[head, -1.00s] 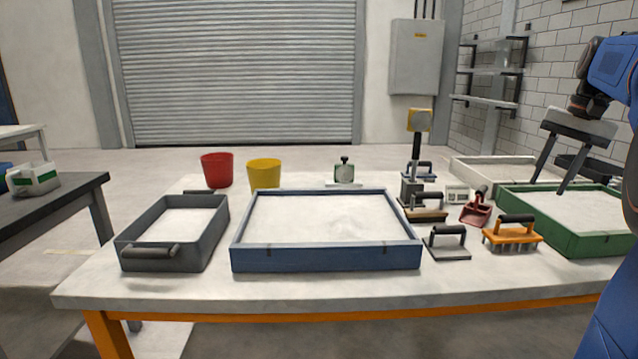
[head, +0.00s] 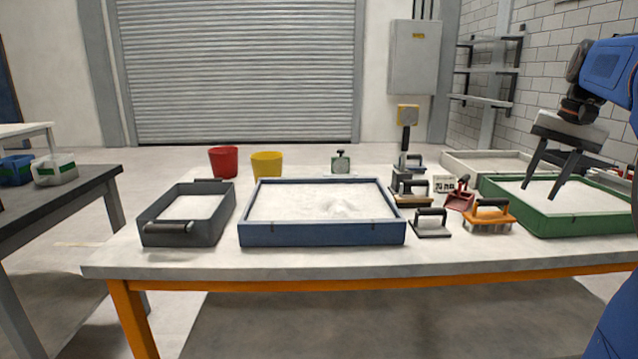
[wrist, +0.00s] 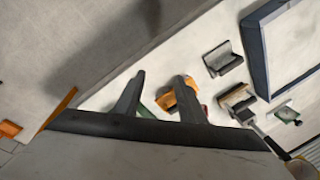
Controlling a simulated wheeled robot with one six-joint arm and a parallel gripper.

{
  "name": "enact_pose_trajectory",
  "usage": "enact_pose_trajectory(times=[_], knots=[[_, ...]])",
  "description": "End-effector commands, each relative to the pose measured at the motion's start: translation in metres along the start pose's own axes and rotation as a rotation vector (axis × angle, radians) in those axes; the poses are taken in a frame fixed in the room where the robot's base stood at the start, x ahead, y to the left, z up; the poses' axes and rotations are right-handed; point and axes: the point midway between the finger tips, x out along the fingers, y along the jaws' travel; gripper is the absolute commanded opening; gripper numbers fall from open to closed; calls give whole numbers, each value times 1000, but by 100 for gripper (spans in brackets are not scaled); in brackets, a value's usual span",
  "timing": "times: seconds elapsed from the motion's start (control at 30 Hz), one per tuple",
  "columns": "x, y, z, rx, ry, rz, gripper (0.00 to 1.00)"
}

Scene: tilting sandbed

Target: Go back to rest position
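My gripper (head: 538,192) hangs from my blue arm at the right of the head view, its two dark fingers apart with nothing between them. Its fingers point down and appear in front of the green sand tray (head: 562,226). In the wrist view my gripper (wrist: 161,76) also shows two separated fingers, with an orange rake tool (wrist: 168,100) partly hidden behind one. The blue sand tray (head: 322,235) stands mid-table with a small sand mound, and its corner shows in the wrist view (wrist: 258,55).
The table (head: 200,262) also holds a dark grey tray (head: 180,228), red (head: 224,162) and yellow (head: 266,165) buckets, a flat-handled tool (head: 432,226), the orange rake (head: 490,217) and a red scoop (head: 460,195). A side table (head: 70,192) stands left. Floor in front is clear.

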Motion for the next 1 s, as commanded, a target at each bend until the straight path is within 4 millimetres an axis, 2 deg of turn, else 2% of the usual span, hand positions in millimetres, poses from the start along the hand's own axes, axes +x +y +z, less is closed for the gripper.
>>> enact_pose_trajectory(times=[0.23,0.37,0.47,0.67,0.87,1.0], knots=[[14,-17,34,-70,23,8,37],[25,-27,61,-122,40,12,37],[39,-35,89,-178,59,16,37],[76,-44,158,-320,106,21,37],[118,-40,222,-467,156,21,37],[151,-30,265,-572,193,16,37]])
